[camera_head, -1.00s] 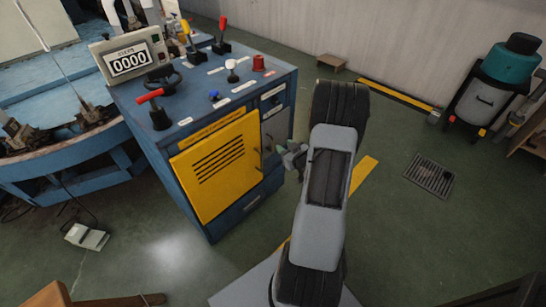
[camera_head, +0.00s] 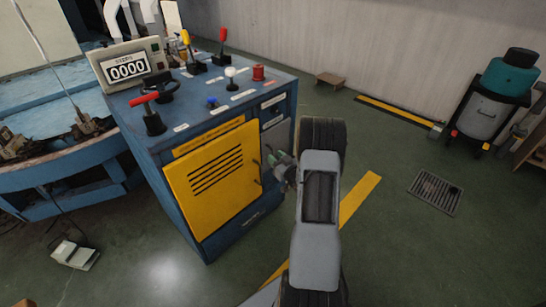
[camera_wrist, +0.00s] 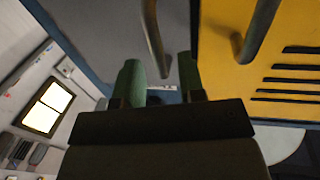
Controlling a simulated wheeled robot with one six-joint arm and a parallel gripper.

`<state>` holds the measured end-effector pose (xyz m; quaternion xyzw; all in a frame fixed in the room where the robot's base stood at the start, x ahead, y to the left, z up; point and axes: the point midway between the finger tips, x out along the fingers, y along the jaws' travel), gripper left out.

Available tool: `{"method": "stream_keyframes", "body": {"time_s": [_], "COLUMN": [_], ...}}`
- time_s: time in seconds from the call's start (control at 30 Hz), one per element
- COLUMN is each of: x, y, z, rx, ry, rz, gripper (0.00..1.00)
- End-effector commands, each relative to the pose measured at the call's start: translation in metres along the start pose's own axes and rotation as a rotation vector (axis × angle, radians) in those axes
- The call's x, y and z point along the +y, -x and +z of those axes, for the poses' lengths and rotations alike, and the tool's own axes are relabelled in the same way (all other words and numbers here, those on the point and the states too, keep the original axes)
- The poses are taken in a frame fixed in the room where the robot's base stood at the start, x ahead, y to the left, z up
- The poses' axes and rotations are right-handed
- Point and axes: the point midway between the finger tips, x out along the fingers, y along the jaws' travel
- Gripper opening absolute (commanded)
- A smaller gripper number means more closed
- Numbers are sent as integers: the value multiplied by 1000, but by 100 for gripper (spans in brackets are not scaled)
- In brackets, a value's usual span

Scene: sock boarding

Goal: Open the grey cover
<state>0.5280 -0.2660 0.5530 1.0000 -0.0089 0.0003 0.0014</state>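The grey cover (camera_wrist: 95,28) fills the upper left of the wrist view, with a bar handle (camera_wrist: 153,38) near its right side. My gripper (camera_wrist: 160,80) has two green fingers standing apart with nothing held. The lower end of the grey cover's handle shows between and just beyond the fingertips; I cannot tell whether they touch. In the head view my gripper (camera_head: 283,163) is at the right edge of the blue cabinet's front, partly hidden by my arm.
A yellow slotted cover (camera_head: 214,172) with its own handle (camera_wrist: 259,30) lies close beside the grey one. A wheeled canister (camera_head: 490,105) stands far right. The floor between is mostly clear.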

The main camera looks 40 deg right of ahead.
Motion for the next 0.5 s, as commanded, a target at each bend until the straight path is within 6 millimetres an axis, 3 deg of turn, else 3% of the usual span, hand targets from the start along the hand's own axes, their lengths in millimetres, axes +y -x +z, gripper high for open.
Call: {"method": "stream_keyframes", "body": {"time_s": [0.2, 0.5], "x": [0, 0], "y": [-21, -27], "z": [1, 0], "rx": [-1, -1], "ry": [1, 0], "rz": [-1, 1], "gripper": [37, 37]}}
